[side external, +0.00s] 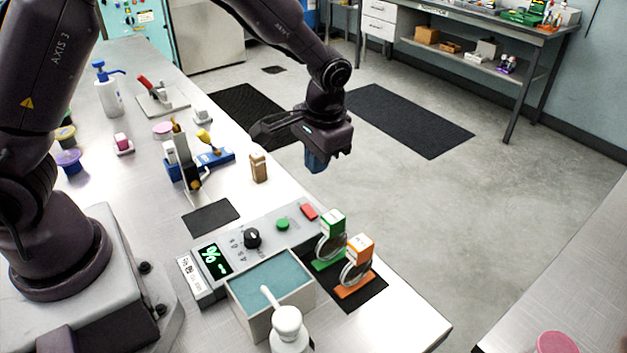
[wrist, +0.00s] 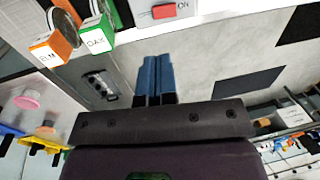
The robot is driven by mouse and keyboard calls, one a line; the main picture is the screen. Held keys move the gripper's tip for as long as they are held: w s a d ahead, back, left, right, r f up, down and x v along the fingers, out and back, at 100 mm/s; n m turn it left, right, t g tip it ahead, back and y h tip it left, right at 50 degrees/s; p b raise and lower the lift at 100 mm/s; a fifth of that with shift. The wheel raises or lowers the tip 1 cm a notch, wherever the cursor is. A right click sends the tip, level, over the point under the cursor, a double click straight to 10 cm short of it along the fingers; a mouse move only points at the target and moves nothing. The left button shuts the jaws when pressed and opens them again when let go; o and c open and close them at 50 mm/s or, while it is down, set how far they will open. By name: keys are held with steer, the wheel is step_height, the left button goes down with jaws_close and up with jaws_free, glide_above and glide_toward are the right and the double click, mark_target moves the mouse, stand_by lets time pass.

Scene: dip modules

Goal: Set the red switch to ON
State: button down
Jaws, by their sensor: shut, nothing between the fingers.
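The red switch (side external: 309,212) is a small red rocker at the far right end of the grey control panel (side external: 268,232) in the side external view. In the wrist view the red switch (wrist: 163,14) shows near the top edge, with the letters "ON" beside it. Which way it is set cannot be told. My gripper (side external: 316,162) is in the air above and beyond the panel's switch end, apart from the switch. Its blue fingers (wrist: 154,75) are shut together with nothing between them.
The panel also bears a green button (side external: 283,224), a black knob (side external: 252,238) and a lit display (side external: 214,259). A water-filled bath (side external: 237,294) stands in front. Green (side external: 331,236) and orange (side external: 356,266) holders stand to the right. A wooden block (side external: 258,167) stands behind.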

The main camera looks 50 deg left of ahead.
mark_target(305, 205)
steer(key=shift+d+r, duration=0.2)
steer(key=shift+r, duration=0.9)
steer(key=shift+w+a+y, duration=0.1)
steer(key=shift+a+y, duration=0.2)
steer(key=shift+a, duration=0.5)
steer(key=shift+f, duration=0.1)
steer(key=a+f, duration=0.1)
steer(key=f, duration=0.8)
steer(key=a+f, duration=0.1)
steer(key=f, duration=0.3)
steer(key=shift+a+f, duration=0.25)
steer(key=shift+a, duration=0.05)
